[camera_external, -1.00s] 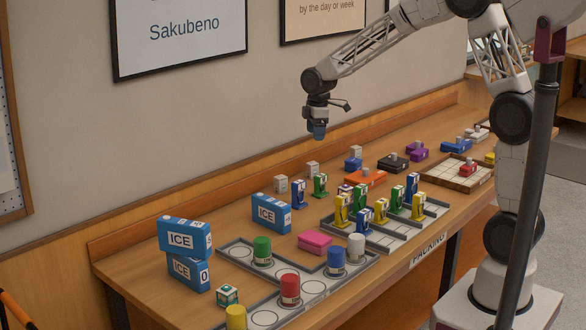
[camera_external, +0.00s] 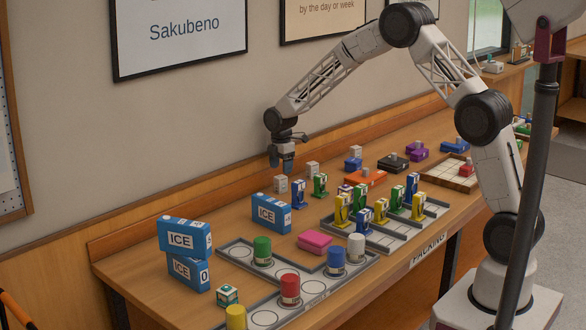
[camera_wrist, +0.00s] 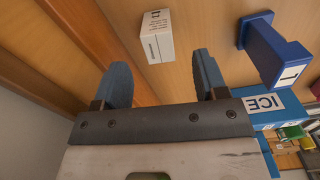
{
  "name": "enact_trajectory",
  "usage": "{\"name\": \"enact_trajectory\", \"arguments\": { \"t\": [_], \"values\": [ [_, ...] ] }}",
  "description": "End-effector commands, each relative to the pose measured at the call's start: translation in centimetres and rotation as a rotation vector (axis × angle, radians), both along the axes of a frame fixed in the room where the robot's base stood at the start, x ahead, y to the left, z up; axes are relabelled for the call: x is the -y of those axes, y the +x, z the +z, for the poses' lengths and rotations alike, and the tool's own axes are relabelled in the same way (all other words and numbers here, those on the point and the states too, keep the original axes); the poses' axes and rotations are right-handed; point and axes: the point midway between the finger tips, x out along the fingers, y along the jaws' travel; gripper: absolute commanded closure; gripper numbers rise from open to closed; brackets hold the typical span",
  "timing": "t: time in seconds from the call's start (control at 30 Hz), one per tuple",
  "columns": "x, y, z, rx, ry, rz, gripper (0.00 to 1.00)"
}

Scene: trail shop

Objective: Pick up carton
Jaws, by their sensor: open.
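A small pale carton (camera_external: 281,184) with dark print stands on the bench near the wall. It also shows in the wrist view (camera_wrist: 157,37), past the fingertips and roughly in line with the gap between them. My gripper (camera_external: 281,166) has blue fingers and points down just above this carton in the external view. In the wrist view my gripper (camera_wrist: 163,76) is open, with nothing between its fingers.
A blue ICE box (camera_external: 270,213) stands left of the near carton; it shows in the wrist view (camera_wrist: 268,106). A blue upright piece (camera_wrist: 274,50) is right of the carton there. A green-and-white piece (camera_external: 320,185) stands close by.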

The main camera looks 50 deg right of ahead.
Motion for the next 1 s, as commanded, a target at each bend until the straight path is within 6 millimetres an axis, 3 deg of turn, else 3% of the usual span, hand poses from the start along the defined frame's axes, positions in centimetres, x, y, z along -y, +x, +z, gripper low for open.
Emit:
{"name": "enact_trajectory", "arguments": {
  "t": [0.37, 0.7, 1.0],
  "values": [
    [0.0, 0.1, -0.2, -0.001, 0.000, 0.003, 0.34],
    [0.0, 0.1, -2.4, -0.001, 0.000, 0.002, 0.34],
    [0.0, 0.1, -2.7, 0.000, 0.000, 0.002, 0.34]
  ]
}}
